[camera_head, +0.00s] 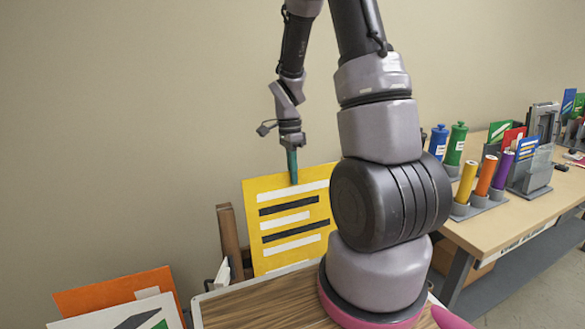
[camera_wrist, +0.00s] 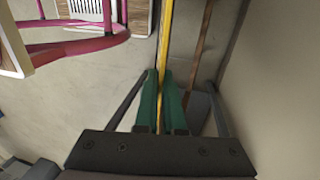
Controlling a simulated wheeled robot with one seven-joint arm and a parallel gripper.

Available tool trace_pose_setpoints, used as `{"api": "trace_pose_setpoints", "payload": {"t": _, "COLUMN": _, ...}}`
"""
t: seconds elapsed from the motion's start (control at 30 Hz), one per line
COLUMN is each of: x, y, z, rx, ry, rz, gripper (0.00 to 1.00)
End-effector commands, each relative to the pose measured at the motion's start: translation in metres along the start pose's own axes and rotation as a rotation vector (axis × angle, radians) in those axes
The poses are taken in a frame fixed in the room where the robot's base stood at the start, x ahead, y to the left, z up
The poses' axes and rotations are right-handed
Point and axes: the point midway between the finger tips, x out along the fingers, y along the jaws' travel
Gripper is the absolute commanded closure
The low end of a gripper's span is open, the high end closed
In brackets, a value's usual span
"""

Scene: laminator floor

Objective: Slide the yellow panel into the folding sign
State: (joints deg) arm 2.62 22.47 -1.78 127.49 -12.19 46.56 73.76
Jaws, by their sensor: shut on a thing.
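The yellow panel (camera_head: 318,212), printed with black and white bars, stands nearly upright near the wall in the head view. My gripper (camera_head: 291,168) is shut on its top edge, pointing down. In the wrist view the panel shows edge-on as a thin yellow strip (camera_wrist: 164,40) between the green fingers (camera_wrist: 161,88) of my gripper. The panel's lower edge is hidden behind my wood-topped base, and my arm is close to its right side. A brown wooden post (camera_head: 229,245) stands just left of the panel; I cannot tell whether it belongs to the folding sign.
An orange panel (camera_head: 115,291) and a white panel with dark and green shapes (camera_head: 140,318) lean at lower left. A table (camera_head: 530,218) at right holds bottles, coloured cylinders and card holders. The wall is close behind the panel.

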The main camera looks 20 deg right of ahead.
Motion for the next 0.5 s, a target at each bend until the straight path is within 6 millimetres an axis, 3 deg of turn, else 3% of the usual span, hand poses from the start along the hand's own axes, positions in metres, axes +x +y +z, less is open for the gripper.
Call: {"api": "trace_pose_setpoints", "payload": {"t": 0.5, "x": 0.037, "y": 0.000, "z": 0.000, "rx": 0.000, "ry": 0.000, "rz": 0.002, "gripper": 1.00}}
